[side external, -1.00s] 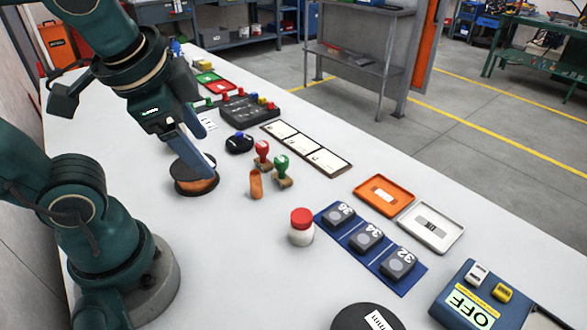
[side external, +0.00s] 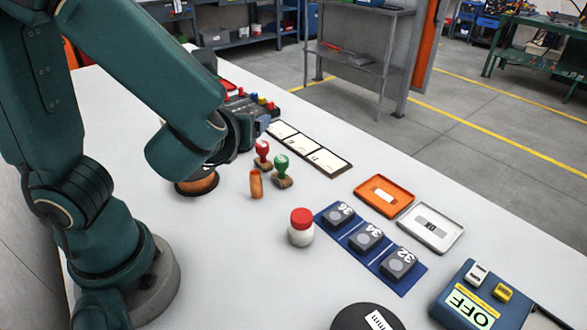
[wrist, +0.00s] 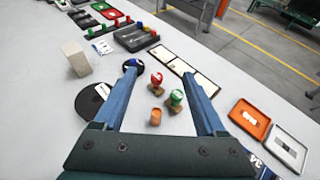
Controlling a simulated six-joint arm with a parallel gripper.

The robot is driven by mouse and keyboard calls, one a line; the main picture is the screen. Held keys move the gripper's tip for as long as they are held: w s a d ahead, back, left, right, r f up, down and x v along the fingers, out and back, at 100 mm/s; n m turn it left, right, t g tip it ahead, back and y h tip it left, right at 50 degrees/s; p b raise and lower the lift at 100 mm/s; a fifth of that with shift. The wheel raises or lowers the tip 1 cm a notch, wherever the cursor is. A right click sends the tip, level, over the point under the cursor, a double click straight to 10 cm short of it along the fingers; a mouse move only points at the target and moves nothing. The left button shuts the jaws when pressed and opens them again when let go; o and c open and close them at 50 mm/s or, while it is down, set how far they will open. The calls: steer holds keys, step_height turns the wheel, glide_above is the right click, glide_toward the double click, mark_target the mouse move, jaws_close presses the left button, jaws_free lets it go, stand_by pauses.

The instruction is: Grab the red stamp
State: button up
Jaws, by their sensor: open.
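The red stamp (side external: 263,154) stands upright on the white table, just left of a green-handled stamp (side external: 282,171). In the wrist view the red stamp (wrist: 156,80) shows between the two blue fingers of my gripper (wrist: 159,73), beyond the palm. The green stamp (wrist: 176,98) also shows between the fingers, to the right of the red one. My gripper is open and nothing is held.
A short orange cylinder (side external: 256,184) stands in front of the stamps. A red-capped white bottle (side external: 301,227) and a blue tray of dark blocks (side external: 325,222) are nearer right. A copper spool (side external: 198,182) is partly hidden by my arm. A card strip (side external: 308,148) lies behind.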

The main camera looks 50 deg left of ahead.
glide_toward(262, 143)
steer(key=shift+x, duration=4.1)
steer(key=shift+f, duration=0.15)
steer(key=shift+c, duration=0.3)
jaws_close()
